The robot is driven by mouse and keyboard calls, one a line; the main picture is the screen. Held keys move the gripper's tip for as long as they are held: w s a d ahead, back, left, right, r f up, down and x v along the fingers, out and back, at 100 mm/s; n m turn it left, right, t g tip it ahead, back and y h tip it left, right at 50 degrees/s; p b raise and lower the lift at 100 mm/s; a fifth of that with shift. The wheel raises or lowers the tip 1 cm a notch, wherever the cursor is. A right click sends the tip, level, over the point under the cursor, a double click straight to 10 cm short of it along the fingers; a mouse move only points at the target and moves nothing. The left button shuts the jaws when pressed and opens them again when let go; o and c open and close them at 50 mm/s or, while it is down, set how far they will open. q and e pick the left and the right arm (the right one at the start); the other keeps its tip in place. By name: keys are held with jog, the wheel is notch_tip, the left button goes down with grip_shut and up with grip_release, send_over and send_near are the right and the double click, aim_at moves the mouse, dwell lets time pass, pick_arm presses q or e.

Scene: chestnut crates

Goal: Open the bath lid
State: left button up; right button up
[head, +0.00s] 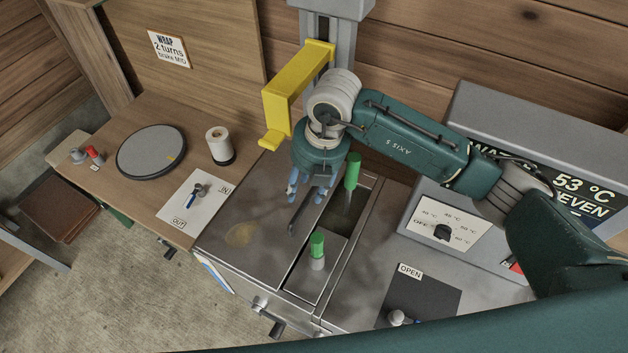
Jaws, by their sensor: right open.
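The bath looks to be the steel unit (262,268) in the middle, with a wide flat metal panel (240,215) on its top left; I take this panel for the lid. To its right is a dark open slot (345,222). A small plate with a green-topped knob (317,245) lies in front of the slot, and another green-topped handle (353,172) stands upright at its back. My right gripper (307,196) points down over the panel's right edge, open, with blue pads. A dark bar (299,217) shows just below it; contact cannot be told. My left gripper is out of view.
A yellow bracket (290,88) on a grey column stands close behind my right wrist. A grey control box with a dial (443,232) is on the right. A black OPEN square (418,300) lies front right. A wooden table with a round disc (151,150) is left.

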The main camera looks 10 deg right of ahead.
aim_at(299, 212)
jog(key=b+x, duration=0.1)
jog(key=x, duration=0.1)
jog(key=b+x, duration=0.4)
jog(key=x, duration=0.1)
jog(key=shift+s+a+f, duration=0.1)
jog(key=shift+s+a, duration=0.1)
jog(key=shift+s, duration=0.05)
jog(key=shift+b+x, duration=0.8)
jog(key=shift+x, duration=0.25)
jog(key=shift+w+f, duration=0.15)
jog(key=shift+f, duration=0.2)
jog(key=shift+c, duration=1.2)
grip_shut()
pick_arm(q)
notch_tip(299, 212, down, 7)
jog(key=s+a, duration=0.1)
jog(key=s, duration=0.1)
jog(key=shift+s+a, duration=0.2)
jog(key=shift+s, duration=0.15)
